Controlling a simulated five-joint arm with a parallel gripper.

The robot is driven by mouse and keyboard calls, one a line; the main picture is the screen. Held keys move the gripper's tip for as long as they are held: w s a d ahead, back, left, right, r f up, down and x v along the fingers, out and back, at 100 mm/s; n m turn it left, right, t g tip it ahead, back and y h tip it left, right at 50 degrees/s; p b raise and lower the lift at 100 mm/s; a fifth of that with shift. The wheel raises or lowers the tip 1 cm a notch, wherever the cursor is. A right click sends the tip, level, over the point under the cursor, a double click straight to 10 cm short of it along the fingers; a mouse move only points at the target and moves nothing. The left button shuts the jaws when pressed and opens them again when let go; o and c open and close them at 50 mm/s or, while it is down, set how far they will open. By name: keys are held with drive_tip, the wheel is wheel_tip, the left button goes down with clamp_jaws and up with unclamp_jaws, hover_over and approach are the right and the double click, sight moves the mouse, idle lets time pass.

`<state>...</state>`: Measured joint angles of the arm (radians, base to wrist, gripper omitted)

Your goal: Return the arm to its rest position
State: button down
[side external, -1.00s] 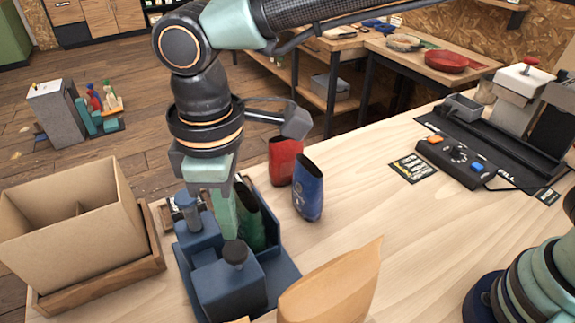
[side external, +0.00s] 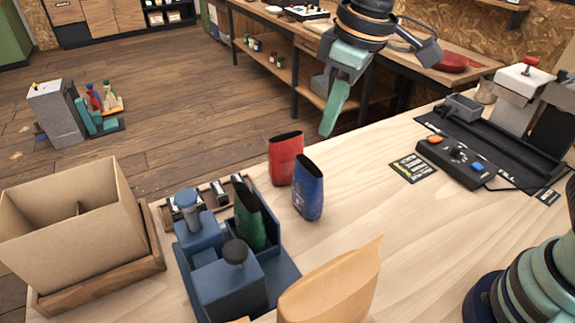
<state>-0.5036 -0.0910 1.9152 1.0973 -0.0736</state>
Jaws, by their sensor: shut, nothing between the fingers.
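My gripper (side external: 333,112) is in the upper middle of the side view, raised above the table (side external: 400,225) and pointing down. Its green fingers are together with nothing between them. It is behind and above a red cup-like container (side external: 286,158) and a blue one (side external: 308,188), and apart from both. The upper part of my arm is cut off by the top edge of the picture.
A blue caddy (side external: 228,285) holds a dark green container (side external: 250,220). A cardboard box (side external: 70,235) stands at the left, and a paper bag (side external: 330,290) at the front. A sealing machine (side external: 490,145) and a button box (side external: 455,158) are at the right. The middle of the table is clear.

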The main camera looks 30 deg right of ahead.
drive_tip(key=s+d+m+t, duration=0.1)
drive_tip(key=s+d+m, duration=0.1)
drive_tip(key=d, duration=0.7)
drive_tip(key=s+d+f+m+t+h, duration=0.1)
drive_tip(key=s+d+m+t, duration=0.1)
drive_tip(key=d, duration=0.7)
drive_tip(key=s+m, duration=0.1)
drive_tip(key=m, duration=0.1)
drive_tip(key=shift+s+d+m, duration=0.15)
drive_tip(key=shift+d+m, duration=0.15)
drive_tip(key=shift+d, duration=0.05)
